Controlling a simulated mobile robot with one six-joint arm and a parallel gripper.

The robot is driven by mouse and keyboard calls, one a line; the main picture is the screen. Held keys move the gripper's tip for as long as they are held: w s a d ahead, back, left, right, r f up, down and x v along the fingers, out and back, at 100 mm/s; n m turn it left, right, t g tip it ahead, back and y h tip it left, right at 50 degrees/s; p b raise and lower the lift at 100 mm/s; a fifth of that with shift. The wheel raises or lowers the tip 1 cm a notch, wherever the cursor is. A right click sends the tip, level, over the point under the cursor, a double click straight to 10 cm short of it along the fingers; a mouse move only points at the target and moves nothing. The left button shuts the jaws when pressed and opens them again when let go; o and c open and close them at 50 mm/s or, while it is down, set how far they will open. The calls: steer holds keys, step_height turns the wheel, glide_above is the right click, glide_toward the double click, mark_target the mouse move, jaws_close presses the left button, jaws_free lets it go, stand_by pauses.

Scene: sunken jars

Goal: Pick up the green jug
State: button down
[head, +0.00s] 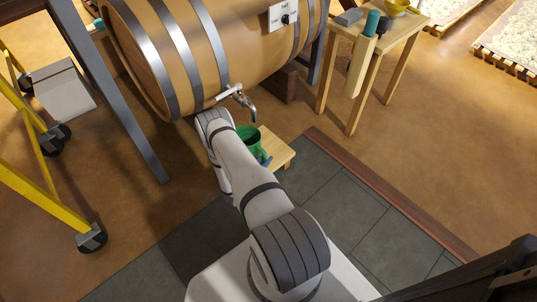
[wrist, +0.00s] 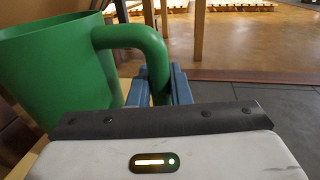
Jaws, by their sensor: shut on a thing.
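The green jug (head: 249,139) is under the barrel's metal tap in the head view, partly hidden by my arm. In the wrist view the jug (wrist: 55,70) fills the left side, upright, with its handle pointing right. My gripper (wrist: 157,88) has its blue fingers on either side of the lower part of the handle, shut on it. In the head view my gripper (head: 264,158) shows only as a small blue patch beside the jug. I cannot tell whether the jug's base touches the small wooden stand (head: 277,150) below it.
A large wooden barrel (head: 150,45) with a metal tap (head: 240,95) is just above and behind the jug. A wooden table (head: 392,35) with a yellow bowl (head: 397,7) stands at the upper right. A yellow wheeled frame (head: 45,165) is at left. The tiled floor at right is clear.

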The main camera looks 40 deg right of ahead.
steer(key=p+v, duration=0.2)
steer(key=v, duration=1)
steer(key=shift+a, duration=0.2)
